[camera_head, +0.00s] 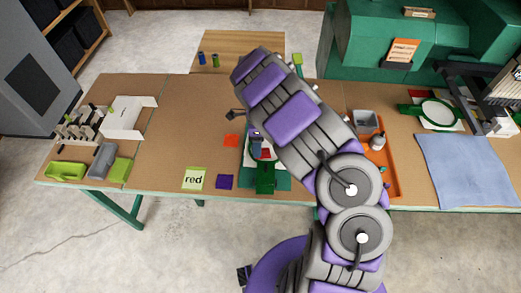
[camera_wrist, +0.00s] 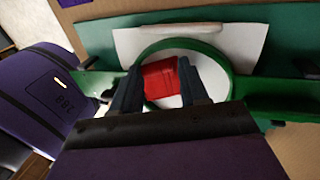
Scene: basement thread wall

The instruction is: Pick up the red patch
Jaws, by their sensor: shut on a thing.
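The red patch (camera_wrist: 161,80) shows in the wrist view between the two dark fingers of my gripper (camera_wrist: 158,74), which is shut on it. The patch is over white cloth inside a green hoop (camera_wrist: 222,62). I cannot tell whether it still touches the cloth. In the head view, a bit of red (camera_head: 266,153) shows inside the hoop on the green mat (camera_head: 284,182). My arm hides part of the hoop there. A yellow note (camera_head: 194,178) reading "red" lies to the left.
An orange-red square (camera_head: 231,140) and a purple square (camera_head: 225,182) lie left of the mat. An orange tray (camera_head: 392,181) with a grey bin and a bottle is on the right. Further right are another green hoop (camera_head: 440,113) and blue cloth (camera_head: 468,168). The left-middle table is clear.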

